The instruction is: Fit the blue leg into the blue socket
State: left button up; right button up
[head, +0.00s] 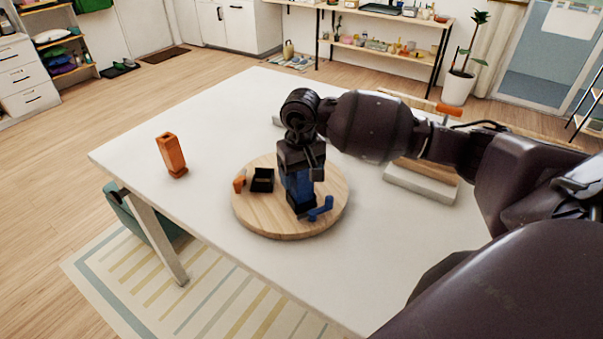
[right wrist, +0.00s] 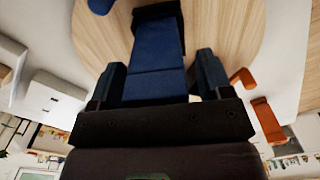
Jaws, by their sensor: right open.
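The blue leg (head: 299,187) stands upright on the round wooden board, its lower end at a black socket (head: 301,209) beside a blue lever-like piece (head: 321,208). My right gripper (head: 301,168) is above it, with open fingers on both sides of the leg's upper part. In the right wrist view, the blue leg (right wrist: 155,55) runs between the fingers (right wrist: 160,78) to the black socket (right wrist: 157,11), with narrow gaps beside it. How deep the leg sits is hard to tell. My left gripper is not in view.
The wooden board (head: 270,222) lies on the white table (head: 200,205). A second black socket (head: 262,180), apparently empty, stands on it beside a small orange piece (head: 239,184). An orange leg (head: 171,155) stands at the left. A pale tray-like block (head: 420,184) lies at the right.

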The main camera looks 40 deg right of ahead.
notch_tip(320, 180, up, 12)
jog(key=b, duration=0.1)
jog(key=shift+b, duration=0.3)
dwell(0.6)
